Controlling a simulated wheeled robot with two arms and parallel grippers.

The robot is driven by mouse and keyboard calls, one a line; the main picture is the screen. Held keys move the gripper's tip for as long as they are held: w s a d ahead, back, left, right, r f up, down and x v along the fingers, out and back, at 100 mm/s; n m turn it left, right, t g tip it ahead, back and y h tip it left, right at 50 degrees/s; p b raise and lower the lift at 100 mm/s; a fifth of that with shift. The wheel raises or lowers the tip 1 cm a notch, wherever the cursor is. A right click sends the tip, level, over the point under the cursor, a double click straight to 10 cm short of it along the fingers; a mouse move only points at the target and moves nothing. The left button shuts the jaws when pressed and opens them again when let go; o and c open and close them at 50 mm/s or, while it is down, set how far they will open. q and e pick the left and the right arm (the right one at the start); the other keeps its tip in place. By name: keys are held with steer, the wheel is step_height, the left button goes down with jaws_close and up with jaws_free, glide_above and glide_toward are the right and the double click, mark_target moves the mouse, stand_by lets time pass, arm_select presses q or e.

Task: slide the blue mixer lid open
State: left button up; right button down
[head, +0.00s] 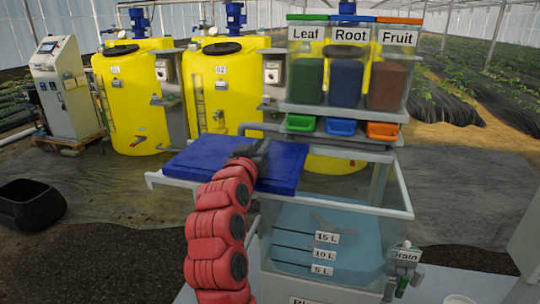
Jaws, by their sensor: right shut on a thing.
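The blue mixer lid (205,155) is a flat panel lying level on the rails at the top of the clear mixer tank (404,200). It sits to the left, extending past the tank's left side, and the right part of the tank top is uncovered. My right gripper (260,152) is on top of the lid, near its right half, and is shut on it. The exact grip point is hidden by the gripper. My left gripper is not in view.
Leaf, Root and Fruit hoppers (346,80) stand behind the tank. Yellow tanks (128,100) stand behind left. A black tub (30,205) is at far left.

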steer(key=shift+a, duration=0.1)
steer(key=c, duration=0.8)
jaws_free()
steer(key=shift+w, duration=0.1)
steer(key=b+v, duration=0.3)
steer(key=v, duration=1.4)
steer(key=shift+s, duration=0.25)
steer(key=shift+r, duration=0.1)
